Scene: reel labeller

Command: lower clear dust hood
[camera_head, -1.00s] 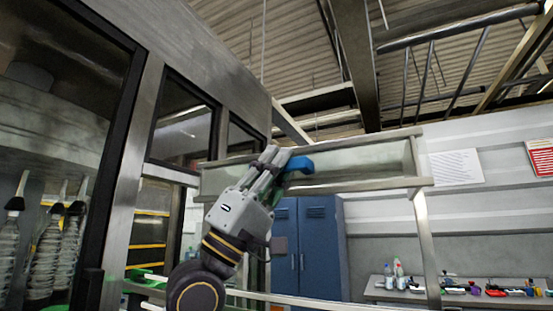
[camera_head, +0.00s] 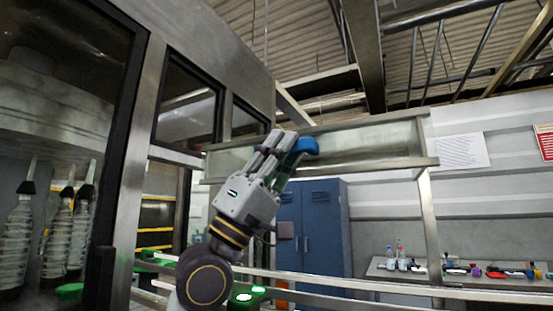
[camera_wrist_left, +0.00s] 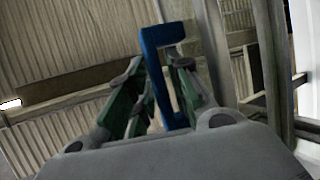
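The clear dust hood (camera_head: 372,146) is a long see-through panel in a metal frame, raised high across the middle of the head view. A blue C-shaped handle (camera_head: 306,146) sits at its front, towards its left end. My left gripper (camera_head: 278,141) reaches up to this handle and covers part of it. In the left wrist view, the blue handle (camera_wrist_left: 157,62) stands between the fingers of the left gripper (camera_wrist_left: 158,75), with the right finger inside its loop. A gap shows beside the left finger, so it looks open. My right gripper is out of view.
A machine cabinet with dark windows (camera_head: 187,110) stands close on the left. A metal post (camera_head: 428,225) is below the hood's right end. Rails (camera_head: 400,287) run across below. Blue lockers (camera_head: 318,225) and a bench (camera_head: 380,271) with small items stand behind.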

